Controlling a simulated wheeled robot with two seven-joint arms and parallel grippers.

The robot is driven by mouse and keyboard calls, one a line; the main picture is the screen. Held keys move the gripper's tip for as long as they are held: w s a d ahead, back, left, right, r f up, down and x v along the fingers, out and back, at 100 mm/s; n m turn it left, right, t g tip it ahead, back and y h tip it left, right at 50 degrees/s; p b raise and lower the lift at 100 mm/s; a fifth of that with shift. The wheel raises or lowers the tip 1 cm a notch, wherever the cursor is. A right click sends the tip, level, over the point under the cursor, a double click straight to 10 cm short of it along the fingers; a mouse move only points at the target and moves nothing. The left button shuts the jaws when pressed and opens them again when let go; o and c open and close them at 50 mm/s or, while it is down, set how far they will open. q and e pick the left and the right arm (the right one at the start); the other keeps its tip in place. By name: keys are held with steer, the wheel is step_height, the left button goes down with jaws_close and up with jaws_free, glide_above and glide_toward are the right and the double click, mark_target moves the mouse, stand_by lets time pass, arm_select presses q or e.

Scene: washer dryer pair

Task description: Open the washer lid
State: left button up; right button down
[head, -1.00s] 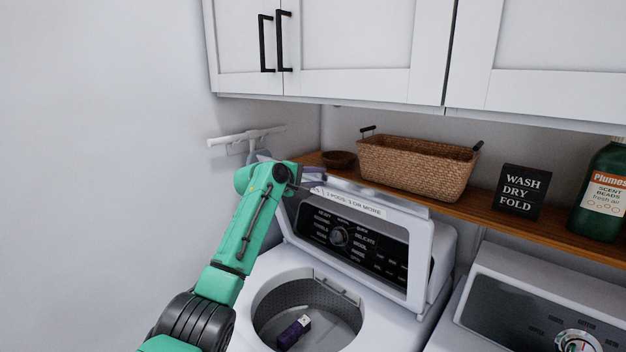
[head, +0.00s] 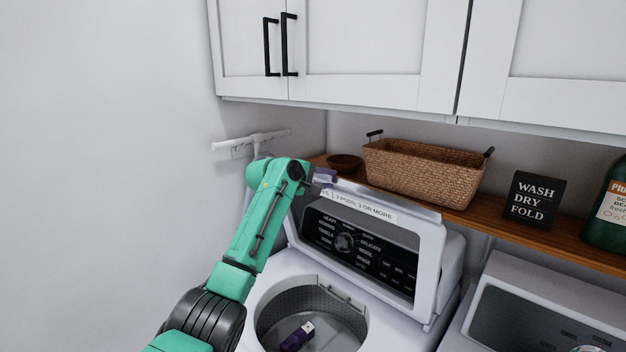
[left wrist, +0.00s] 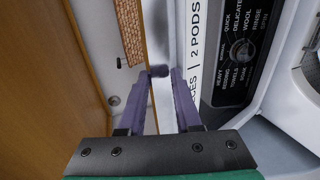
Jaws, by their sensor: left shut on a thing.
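The washer lid (head: 429,262) stands raised and upright in the head view, with the control panel showing through its window. Its label strip (left wrist: 197,60) runs alongside my fingers in the left wrist view. My left gripper (head: 324,176) is at the upper left corner of the lid. In the left wrist view its purple fingers (left wrist: 160,72) are closed in at the lid's edge; the exact contact is hard to see. The washer (head: 387,335) has its drum opening uncovered, with a small purple item (head: 297,337) inside. My right gripper is not in view.
A wooden shelf (head: 468,218) behind the lid holds a wicker basket (head: 424,177), a small bowl (head: 344,162), a sign (head: 535,199) and a green bottle (head: 607,222). White cabinets (head: 360,50) hang above. The dryer (head: 500,275) is at right, a wall at left.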

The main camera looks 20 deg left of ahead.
arm_select(q)
steer(key=shift+s+a+f+b, duration=0.1)
steer(key=shift+s+a+b, duration=0.1)
steer(key=shift+s+b, duration=0.2)
steer(key=b+v, duration=0.6)
steer(key=v, duration=0.7)
steer(key=shift+s+r, duration=0.2)
steer(key=shift+r, duration=0.15)
